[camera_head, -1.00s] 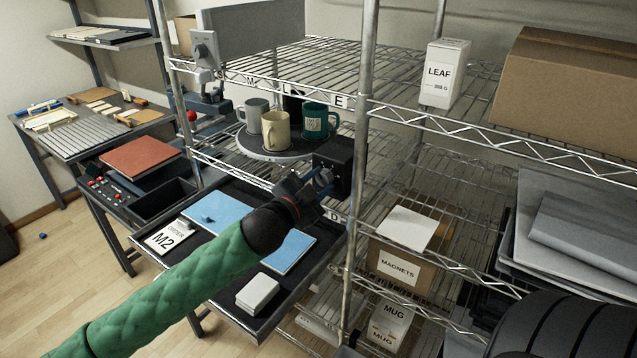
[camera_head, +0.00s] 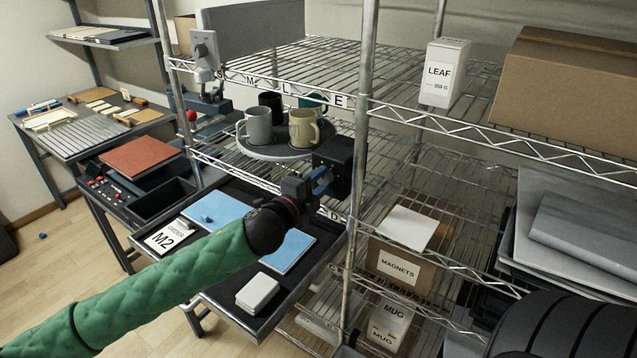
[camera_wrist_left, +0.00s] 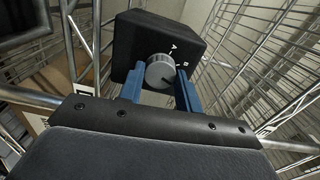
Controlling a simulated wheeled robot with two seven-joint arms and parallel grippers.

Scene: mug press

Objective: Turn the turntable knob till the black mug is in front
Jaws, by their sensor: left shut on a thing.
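The round turntable (camera_head: 276,154) carries a grey mug (camera_head: 258,127) at the front left, a cream mug (camera_head: 303,128) at the front right, a black mug (camera_head: 271,103) at the back left and a teal mug (camera_head: 313,101) at the back right. The black and teal mugs are partly hidden by the front ones. The black knob box (camera_head: 335,165) is beside the turntable at the right. In the left wrist view the grey knob (camera_wrist_left: 160,72) with a dark pointer line sits between the blue fingers of my left gripper (camera_wrist_left: 161,86), which is shut on it. My right gripper is not identifiable in view.
A wire shelf post (camera_head: 361,130) stands close to the right of the knob box. A LEAF box (camera_head: 444,72) and a cardboard box (camera_head: 570,90) stand on the upper shelf.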

